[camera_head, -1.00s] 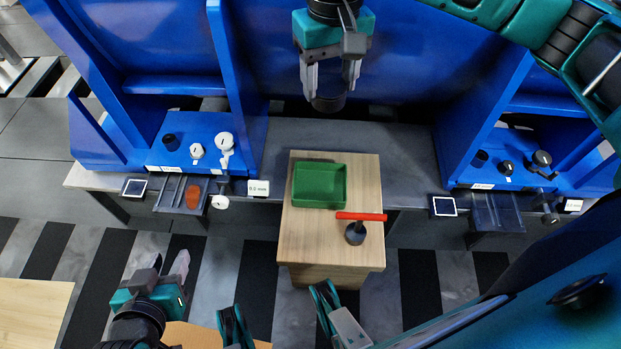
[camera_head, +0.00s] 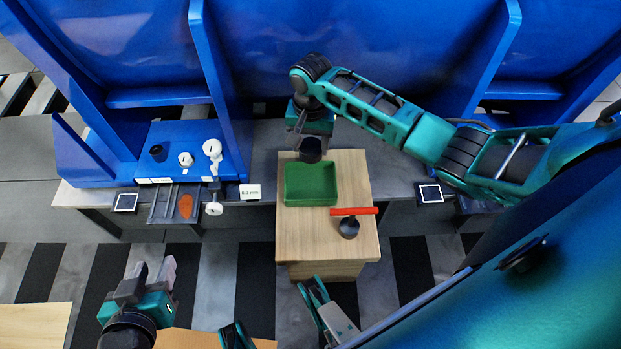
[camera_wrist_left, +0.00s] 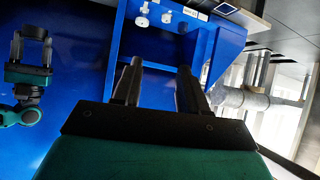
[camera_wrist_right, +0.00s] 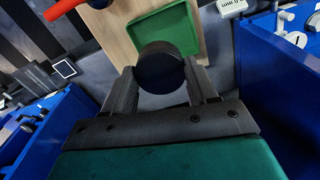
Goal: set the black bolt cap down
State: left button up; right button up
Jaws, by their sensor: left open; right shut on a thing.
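My right gripper (camera_head: 311,138) is shut on the black bolt cap (camera_head: 311,150), a dark round piece. It is held over the back edge of the wooden stand, just behind the green tray. In the right wrist view the cap (camera_wrist_right: 160,67) sits between the fingers (camera_wrist_right: 163,85), with the green tray (camera_wrist_right: 165,30) beyond it. In the head view the green tray (camera_head: 310,201) looks empty. My left gripper (camera_head: 152,278) is open and empty at lower left, well away from the stand; its fingers also show in the left wrist view (camera_wrist_left: 157,85).
A blue frame with a shelf of white and black caps (camera_head: 186,158) stands at left. A white display sign (camera_head: 250,192) is left of the tray.

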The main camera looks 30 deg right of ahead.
notch_tip(320, 180, down, 16)
jog(key=b, duration=0.7)
jog(key=shift+r, duration=0.2)
jog(key=shift+f, duration=0.3)
notch_tip(320, 180, down, 4)
jog(key=b, duration=0.2)
jog(key=shift+r+b, duration=0.2)
jog(key=shift+b, duration=0.15)
jog(key=shift+f, duration=0.2)
pick_arm(q)
notch_tip(320, 180, down, 7)
jog(key=d, duration=0.1)
jog(key=shift+w+d+r+h, duration=0.2)
jog(key=shift+w+d+h, duration=0.05)
jog(key=shift+w+h, duration=0.15)
pick_arm(e)
jog(key=o, duration=1)
jog(key=shift+r, duration=0.15)
